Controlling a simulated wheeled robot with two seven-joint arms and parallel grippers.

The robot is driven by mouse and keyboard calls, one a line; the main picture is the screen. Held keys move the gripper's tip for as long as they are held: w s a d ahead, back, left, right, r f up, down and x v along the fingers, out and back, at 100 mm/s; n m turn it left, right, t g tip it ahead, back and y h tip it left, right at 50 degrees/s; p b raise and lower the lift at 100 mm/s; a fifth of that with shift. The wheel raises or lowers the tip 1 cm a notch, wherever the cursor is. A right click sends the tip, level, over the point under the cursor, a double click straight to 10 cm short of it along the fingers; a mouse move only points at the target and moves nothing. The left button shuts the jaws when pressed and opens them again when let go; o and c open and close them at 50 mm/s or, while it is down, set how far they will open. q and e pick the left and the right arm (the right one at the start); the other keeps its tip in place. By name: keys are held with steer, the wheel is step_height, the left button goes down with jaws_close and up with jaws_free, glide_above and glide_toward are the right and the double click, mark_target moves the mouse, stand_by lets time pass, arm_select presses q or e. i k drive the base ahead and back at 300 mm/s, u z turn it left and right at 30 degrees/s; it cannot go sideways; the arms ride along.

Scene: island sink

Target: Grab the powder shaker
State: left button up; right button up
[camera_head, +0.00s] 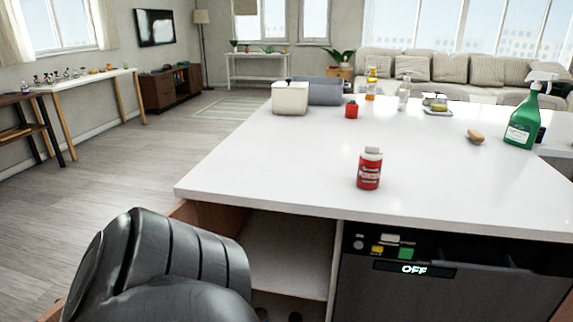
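A red bottle with a white cap and a white label, which looks like the powder shaker (369,170), stands upright near the front edge of the white countertop (270,165). Nothing touches it or covers it. Neither of my grippers shows in the head view. Only a thick black link of my own arm is in the lower left, below and to the left of the countertop.
A green spray bottle (522,120) stands at the right, near a tan oval object (475,136). Below the counter are an open shelf (285,250) and a dishwasher (450,290).

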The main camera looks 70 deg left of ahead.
mark_target(369, 173)
steer(key=u, duration=2.25)
